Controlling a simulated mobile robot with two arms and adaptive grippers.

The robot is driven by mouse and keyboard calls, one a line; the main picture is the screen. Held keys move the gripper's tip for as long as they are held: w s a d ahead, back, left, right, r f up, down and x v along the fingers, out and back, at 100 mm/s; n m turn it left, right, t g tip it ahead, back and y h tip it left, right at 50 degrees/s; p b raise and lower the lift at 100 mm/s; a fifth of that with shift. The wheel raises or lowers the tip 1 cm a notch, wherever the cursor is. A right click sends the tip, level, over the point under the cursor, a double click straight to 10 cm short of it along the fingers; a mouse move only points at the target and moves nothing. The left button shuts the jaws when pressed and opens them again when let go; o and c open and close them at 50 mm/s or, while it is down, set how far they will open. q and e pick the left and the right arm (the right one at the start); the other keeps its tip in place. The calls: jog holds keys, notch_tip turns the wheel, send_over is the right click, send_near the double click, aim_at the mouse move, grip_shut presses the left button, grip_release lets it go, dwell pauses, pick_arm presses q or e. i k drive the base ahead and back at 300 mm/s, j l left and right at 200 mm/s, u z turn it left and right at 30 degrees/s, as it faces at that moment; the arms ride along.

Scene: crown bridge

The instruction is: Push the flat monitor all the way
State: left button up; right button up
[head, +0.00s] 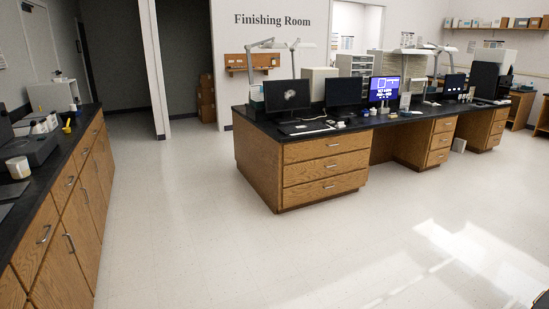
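Several flat monitors stand upright on the black top of the wooden island bench. The leftmost dark monitor (287,95) shows a pale shape on its screen. A second dark monitor (343,92) stands to its right. A third monitor (384,89) has a lit blue screen. Another dark monitor (454,84) stands farther right. I cannot tell which of them the task names. They are all across the floor from me. Neither of my grippers is in view.
The island bench (325,165) has wooden drawers and a knee space. A keyboard (306,128) lies before the left monitors. A side counter (62,190) with cups and devices runs along the left. The pale floor (190,235) between them is clear. A doorway opens at the back left.

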aim_at(286, 95)
jog(key=i, duration=1.05)
jog(key=i+z, duration=0.1)
jog(key=i, duration=0.9)
jog(key=i+j, duration=0.2)
jog(key=i, duration=0.85)
jog(key=i+j, duration=0.1)
jog(key=i, duration=0.9)
jog(key=l+z, duration=0.05)
